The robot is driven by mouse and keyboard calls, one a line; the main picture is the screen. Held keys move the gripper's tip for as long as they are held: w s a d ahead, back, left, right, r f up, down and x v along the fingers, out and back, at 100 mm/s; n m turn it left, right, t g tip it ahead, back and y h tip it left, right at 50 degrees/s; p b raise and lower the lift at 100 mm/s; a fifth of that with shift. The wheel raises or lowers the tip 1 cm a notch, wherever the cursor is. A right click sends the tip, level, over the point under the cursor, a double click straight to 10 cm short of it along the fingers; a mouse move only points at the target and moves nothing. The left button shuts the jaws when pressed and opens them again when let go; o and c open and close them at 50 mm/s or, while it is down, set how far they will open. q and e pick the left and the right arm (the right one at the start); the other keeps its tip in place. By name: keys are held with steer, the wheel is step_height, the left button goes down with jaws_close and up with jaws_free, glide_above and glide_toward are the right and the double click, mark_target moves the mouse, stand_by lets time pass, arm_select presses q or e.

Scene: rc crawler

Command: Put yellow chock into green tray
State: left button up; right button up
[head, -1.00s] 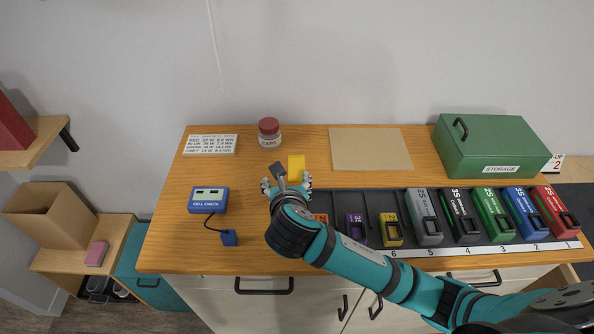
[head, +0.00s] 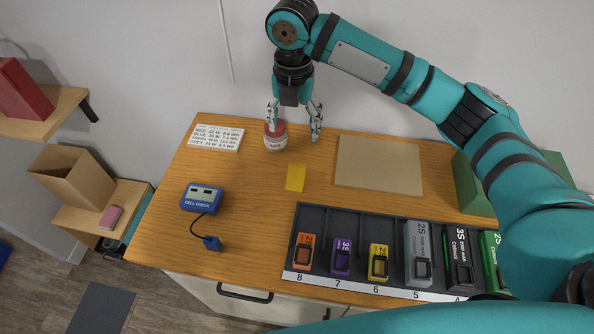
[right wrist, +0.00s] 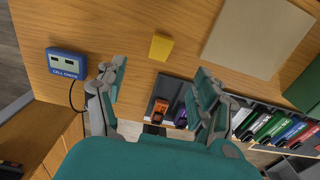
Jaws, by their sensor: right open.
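The yellow chock (head: 295,178), a small flat-looking yellow block, lies on the wooden table in the head view, left of the tan mat. It also shows in the right wrist view (right wrist: 161,47), ahead of the jaws. My right gripper (head: 295,130) is open and empty, pointing down above the back of the table by the red-lidded jar, beyond the chock in the head view. It also shows in the right wrist view (right wrist: 162,75). I see no clear green tray; a green box (head: 474,195) at the right is mostly hidden behind my right arm. My left gripper is out of view.
A red-lidded jar (head: 275,142) stands close to my right gripper. A blue cell checker (head: 202,198) with a cable is at the left. A dark rack (head: 322,220) of numbered batteries is in front. A tan mat (head: 380,170) lies right of the chock.

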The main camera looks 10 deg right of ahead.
steer(key=p, duration=0.2)
glide_above(297, 166)
steer(key=f, duration=0.8)
steer(key=shift+s+a, duration=0.2)
steer(key=shift+a, duration=0.05)
steer(key=shift+f, duration=0.35)
steer(key=shift+f+p, duration=0.35)
steer(key=shift+f, duration=0.2)
steer(key=f, duration=0.1)
steer(key=f+p, duration=0.1)
steer(key=f, duration=0.1)
steer(key=shift+w+d+f, duration=0.2)
steer(key=shift+d+f, duration=0.1)
steer(key=shift+f, duration=0.35)
steer(key=shift+a, duration=0.1)
steer(key=shift+c, duration=0.4)
steer(key=c, duration=1.3)
